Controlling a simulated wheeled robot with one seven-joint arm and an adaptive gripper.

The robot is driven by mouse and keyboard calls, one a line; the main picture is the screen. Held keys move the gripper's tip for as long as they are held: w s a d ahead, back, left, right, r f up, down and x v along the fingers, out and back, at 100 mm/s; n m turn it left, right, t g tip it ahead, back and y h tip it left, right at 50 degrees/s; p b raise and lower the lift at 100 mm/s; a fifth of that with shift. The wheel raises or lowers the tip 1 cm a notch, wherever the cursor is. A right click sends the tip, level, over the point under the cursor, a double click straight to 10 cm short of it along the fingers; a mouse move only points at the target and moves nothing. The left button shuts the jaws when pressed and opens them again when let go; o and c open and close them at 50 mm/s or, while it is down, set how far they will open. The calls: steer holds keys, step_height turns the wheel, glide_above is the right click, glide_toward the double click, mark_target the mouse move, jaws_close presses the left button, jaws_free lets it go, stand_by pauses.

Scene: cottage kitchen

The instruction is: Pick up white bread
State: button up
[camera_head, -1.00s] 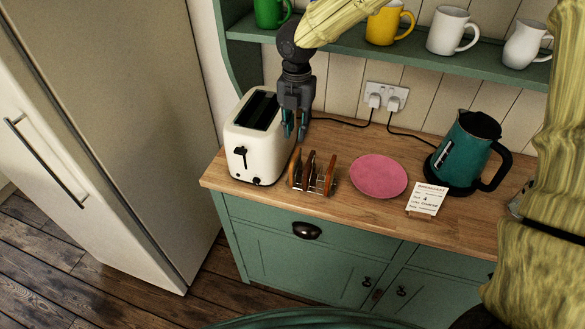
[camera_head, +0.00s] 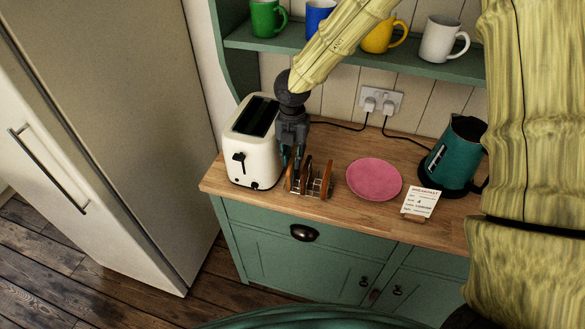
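A small wire toast rack (camera_head: 315,187) stands on the wooden counter, with a few thin upright slices in it. A brown-edged slice (camera_head: 325,178) shows at its right side. Which slice is the white bread I cannot tell from here. My gripper (camera_head: 293,160) points down at the rack's left rear, close to the leftmost slice. Its two fingers look apart, as they did before. The fingertips are small and dark, and whether they touch a slice is not clear.
A cream toaster (camera_head: 252,155) stands close to the left of my gripper. A pink plate (camera_head: 374,179) lies right of the rack. A card (camera_head: 421,201) and a teal kettle (camera_head: 456,150) are further right. A shelf with mugs (camera_head: 382,36) hangs above.

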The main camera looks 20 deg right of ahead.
steer(key=shift+f, duration=1.15)
steer(key=c, duration=0.4)
steer(key=shift+r, duration=0.1)
